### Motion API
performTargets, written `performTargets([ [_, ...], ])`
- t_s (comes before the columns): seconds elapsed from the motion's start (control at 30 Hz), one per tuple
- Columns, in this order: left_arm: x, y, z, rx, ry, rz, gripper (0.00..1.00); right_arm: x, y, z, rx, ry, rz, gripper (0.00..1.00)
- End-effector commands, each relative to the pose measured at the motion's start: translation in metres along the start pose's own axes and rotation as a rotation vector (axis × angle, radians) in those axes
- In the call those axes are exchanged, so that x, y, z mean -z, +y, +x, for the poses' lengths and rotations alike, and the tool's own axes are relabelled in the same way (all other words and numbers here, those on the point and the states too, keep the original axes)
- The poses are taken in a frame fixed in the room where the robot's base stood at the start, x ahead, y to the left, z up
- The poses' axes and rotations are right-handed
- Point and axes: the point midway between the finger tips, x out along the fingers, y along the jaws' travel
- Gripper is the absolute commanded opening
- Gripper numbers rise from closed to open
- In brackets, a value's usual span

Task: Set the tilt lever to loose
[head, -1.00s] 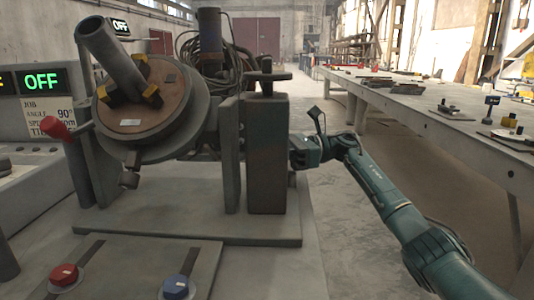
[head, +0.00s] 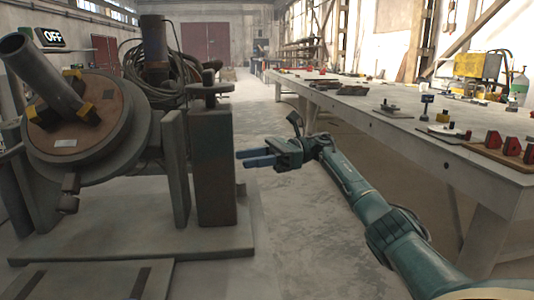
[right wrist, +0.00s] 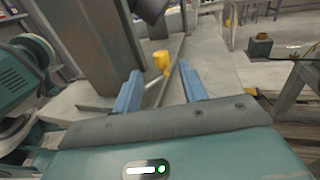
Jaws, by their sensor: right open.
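The positioner (head: 120,130) stands at left in the head view, with a tilted round table (head: 82,140) carrying a grey tube. A dark upright post (head: 212,170) with a knobbed handle (head: 209,88) on top is at its right side. My right gripper (head: 243,158) is open and empty, just right of the post, its fingers pointing left. In the right wrist view, a yellow knob (right wrist: 161,61) shows between and beyond the blue fingers, beside a thin bar. I cannot tell for sure whether this is the tilt lever. My left gripper is not in view.
A long workbench (head: 400,125) with several small parts runs along the right. The base plate (head: 130,248) spreads under the positioner. Cables (head: 165,75) hang behind it. The floor (head: 290,250) between machine and bench is clear.

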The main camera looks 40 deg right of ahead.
Motion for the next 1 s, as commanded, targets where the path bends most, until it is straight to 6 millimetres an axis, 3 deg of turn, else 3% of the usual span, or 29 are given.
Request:
performTargets([
  [0.1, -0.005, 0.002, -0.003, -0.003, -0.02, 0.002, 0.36, -0.002, -0.001, -0.025, 0.003, -0.002, 0.001, 0.42],
  [0.3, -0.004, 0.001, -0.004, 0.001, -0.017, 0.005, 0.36, -0.001, 0.0, -0.043, 0.001, -0.001, -0.001, 0.42],
  [1.0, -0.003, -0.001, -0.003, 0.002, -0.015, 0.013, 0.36, 0.0, 0.0, -0.047, -0.001, 0.0, -0.001, 0.42],
])
